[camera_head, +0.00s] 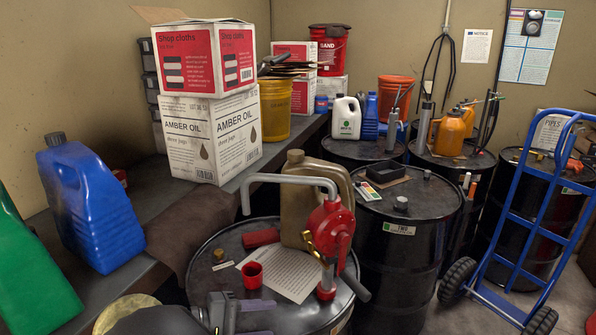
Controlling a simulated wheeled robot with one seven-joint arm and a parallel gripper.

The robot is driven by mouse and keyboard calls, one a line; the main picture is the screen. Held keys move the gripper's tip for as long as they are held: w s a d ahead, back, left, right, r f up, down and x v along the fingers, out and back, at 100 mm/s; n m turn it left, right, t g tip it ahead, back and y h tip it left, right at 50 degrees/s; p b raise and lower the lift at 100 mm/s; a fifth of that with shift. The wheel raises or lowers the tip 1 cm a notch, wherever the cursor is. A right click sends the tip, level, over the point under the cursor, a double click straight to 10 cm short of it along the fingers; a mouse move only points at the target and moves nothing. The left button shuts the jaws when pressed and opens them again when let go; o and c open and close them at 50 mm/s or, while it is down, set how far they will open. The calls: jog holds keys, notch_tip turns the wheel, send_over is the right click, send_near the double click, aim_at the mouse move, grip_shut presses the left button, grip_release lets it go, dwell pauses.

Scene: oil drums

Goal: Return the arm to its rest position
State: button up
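My gripper (224,314) shows at the bottom edge, left of centre, dark and partly cut off by the frame. It is over the near left part of the closest black drum (205,262). Most of my arm is out of view.
A red hand pump (330,235) with a grey spout stands on this drum, beside a printed sheet (282,272) and a tan jug (312,190). A blue jug (88,203) and green jug (30,265) are left. A blue hand truck (527,215) is right.

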jog(key=s+d+f+m+g+y, duration=0.1)
jog(key=s+d+f+m+y, duration=0.1)
jog(key=d+y, duration=0.5)
jog(key=s+d+f+m+g+y+p, duration=0.1)
jog(key=s+d+m+y, duration=0.3)
jog(key=d, duration=1.1)
jog(key=m+y, duration=0.2)
jog(key=y, duration=0.1)
jog(key=shift+d+f+m, duration=0.3)
jog(key=shift+d+f, duration=0.05)
jog(key=shift+d, duration=0.05)
